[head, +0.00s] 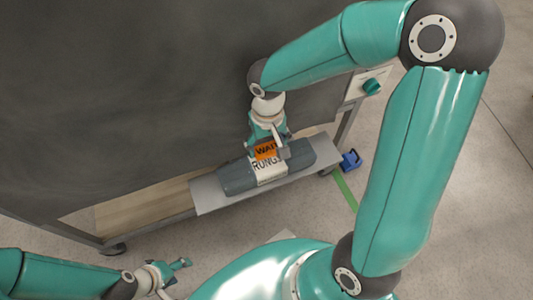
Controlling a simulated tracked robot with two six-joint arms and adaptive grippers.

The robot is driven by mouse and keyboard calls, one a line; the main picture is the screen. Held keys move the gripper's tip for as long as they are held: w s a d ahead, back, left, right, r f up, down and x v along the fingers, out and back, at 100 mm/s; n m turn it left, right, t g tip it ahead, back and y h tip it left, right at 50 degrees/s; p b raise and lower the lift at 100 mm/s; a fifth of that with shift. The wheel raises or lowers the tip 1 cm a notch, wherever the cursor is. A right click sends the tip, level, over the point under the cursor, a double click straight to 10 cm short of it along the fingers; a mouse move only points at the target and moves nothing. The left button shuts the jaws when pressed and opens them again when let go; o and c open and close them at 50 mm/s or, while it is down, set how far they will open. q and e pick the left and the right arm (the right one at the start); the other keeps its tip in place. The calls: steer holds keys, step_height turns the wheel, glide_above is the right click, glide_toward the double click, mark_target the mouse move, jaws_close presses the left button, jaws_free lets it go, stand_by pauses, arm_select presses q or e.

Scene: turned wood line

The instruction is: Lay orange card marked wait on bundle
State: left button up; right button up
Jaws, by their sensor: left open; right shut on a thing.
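The orange card marked WAIT (265,151) is in my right gripper (272,146), which is shut on it. The card is at the bundle (239,178), a grey roll with a white label (267,171) reading RUNGS. The card covers the top edge of that label in this view. I cannot tell whether the card touches the bundle. The bundle lies on a light grey shelf (209,196). My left gripper (181,272) is open and empty at the lower left, away from the bundle.
A large dark panel (130,90) stands behind and left of the shelf, on a wheeled frame. A blue object (350,160) is right of the shelf, near a green floor stripe (345,190). A box with a teal knob (372,87) is at upper right.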

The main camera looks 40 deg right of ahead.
mark_target(266, 153)
step_height(266, 153, down, 6)
steer(key=shift+w+r+b, duration=0.1)
steer(key=shift+b, duration=1.05)
steer(key=shift+w, duration=0.1)
steer(key=shift+f, duration=0.2)
steer(key=o, duration=0.8)
steer(key=shift+r, duration=0.1)
steer(key=shift+r+p, duration=0.3)
steer(key=shift+r, duration=0.3)
step_height(266, 153, up, 11)
steer(key=p, duration=0.3)
steer(key=shift+r+p, duration=0.1)
steer(key=shift+p, duration=0.3)
